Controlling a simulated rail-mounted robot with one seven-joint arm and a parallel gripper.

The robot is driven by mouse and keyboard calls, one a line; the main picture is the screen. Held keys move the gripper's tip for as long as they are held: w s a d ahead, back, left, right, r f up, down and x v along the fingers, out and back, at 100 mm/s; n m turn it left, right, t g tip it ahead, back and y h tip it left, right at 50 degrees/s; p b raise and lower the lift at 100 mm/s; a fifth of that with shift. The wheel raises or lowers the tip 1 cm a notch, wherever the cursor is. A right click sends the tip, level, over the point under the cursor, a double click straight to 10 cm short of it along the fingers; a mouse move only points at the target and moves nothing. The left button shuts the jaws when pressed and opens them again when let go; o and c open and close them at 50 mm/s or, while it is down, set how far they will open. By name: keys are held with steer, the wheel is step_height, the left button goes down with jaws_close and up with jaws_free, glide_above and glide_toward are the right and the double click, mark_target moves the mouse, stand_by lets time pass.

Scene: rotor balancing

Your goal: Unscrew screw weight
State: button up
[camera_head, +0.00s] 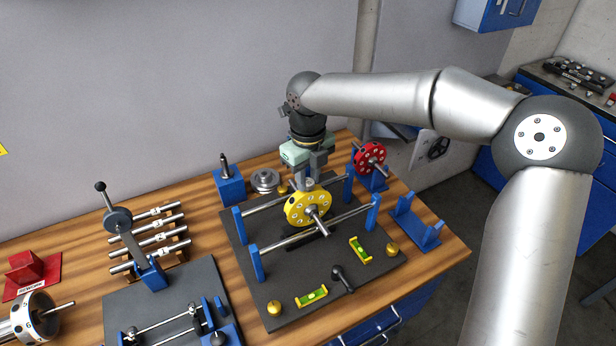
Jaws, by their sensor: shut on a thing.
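A yellow rotor disc (307,208) with a row of holes stands on its shaft, which rests across two steel rails of the balancing stand (290,247) in the middle of the bench. My gripper (309,181) points down from above and is shut at the top edge of the yellow disc. A small grey metal piece, apparently the screw weight (309,184), shows between the fingertips at the rim. The fingers hide most of it, and I cannot tell how far it sits in the disc.
A red rotor (369,158) stands on a blue holder at right, near an empty blue cradle (417,222). Yellow levels (312,296), brass knobs (392,249) and a black handle (342,279) lie in front. A blue post (228,184) and metal discs (265,181) stand behind; shafts (148,240) lie left.

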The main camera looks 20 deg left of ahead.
steer(key=shift+r, duration=3.2)
